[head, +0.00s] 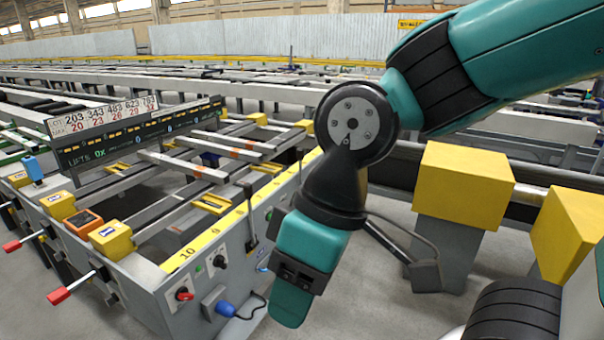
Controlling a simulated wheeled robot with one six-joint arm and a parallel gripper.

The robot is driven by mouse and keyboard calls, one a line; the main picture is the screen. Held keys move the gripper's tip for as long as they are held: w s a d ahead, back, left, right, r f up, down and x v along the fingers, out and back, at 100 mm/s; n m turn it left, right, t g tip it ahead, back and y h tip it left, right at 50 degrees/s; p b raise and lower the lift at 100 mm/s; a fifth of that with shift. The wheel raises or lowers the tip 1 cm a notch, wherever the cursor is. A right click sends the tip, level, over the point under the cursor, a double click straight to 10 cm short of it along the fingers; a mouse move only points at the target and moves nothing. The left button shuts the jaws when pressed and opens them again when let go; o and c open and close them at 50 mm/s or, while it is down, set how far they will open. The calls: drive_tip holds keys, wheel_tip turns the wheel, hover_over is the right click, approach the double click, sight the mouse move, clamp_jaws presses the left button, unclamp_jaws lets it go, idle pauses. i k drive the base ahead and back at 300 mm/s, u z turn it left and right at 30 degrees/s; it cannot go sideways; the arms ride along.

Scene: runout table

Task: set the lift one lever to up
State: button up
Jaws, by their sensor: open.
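My gripper (360,285) is open and empty, pointing down in front of the grey runout table (145,297). One finger is at lower centre and the other stands apart to its right. A dark lever (250,228) is on the table's side panel, left of my gripper and apart from it. A similar dark one (301,166) is farther along. Two red-handled levers (59,296) (12,246) stick out at the left end. I cannot read a lift one label on any, nor tell which position they are in.
The side panel has a red knob (183,294), a black knob (220,262) and a blue plug (226,308). A display board (140,132) stands over the table. Yellow-topped posts (463,178) (573,229) stand at right. Grey floor (375,310) shows below my gripper.

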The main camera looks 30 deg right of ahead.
sight(300, 151)
drive_tip(key=z, duration=0.3)
drive_tip(key=i, duration=1.25)
drive_tip(key=u, duration=0.05)
